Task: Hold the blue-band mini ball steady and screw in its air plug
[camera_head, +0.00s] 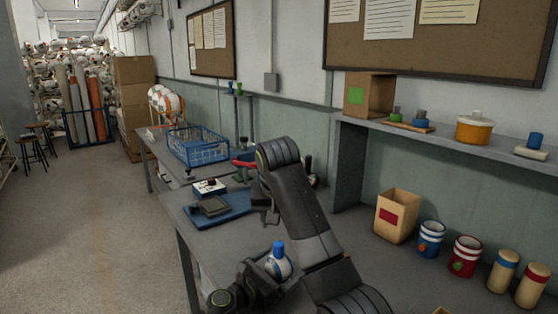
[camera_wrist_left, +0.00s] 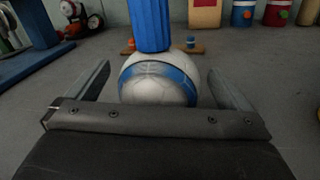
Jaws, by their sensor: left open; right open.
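The blue-band mini ball (camera_head: 281,266), white with a blue band, sits on the near part of the workbench. In the left wrist view the ball (camera_wrist_left: 158,88) lies between the two fingers of my open left gripper (camera_wrist_left: 158,70), with a gap on each side. A ribbed blue cylindrical plug (camera_wrist_left: 151,25) stands upright on top of the ball; its blue top (camera_head: 278,247) also shows in the head view. How deep it sits is unclear. My left gripper (camera_head: 262,280) is beside the ball. My right gripper (camera_head: 268,213) is open, above and behind the ball, partly hidden by its arm.
A blue wire basket (camera_head: 198,146) and a blue tray (camera_head: 218,211) stand farther along the bench. A cardboard box (camera_head: 397,216), striped cups (camera_head: 431,239) and wooden cylinders (camera_head: 503,271) stand right. A shelf (camera_head: 440,133) overhangs the bench there.

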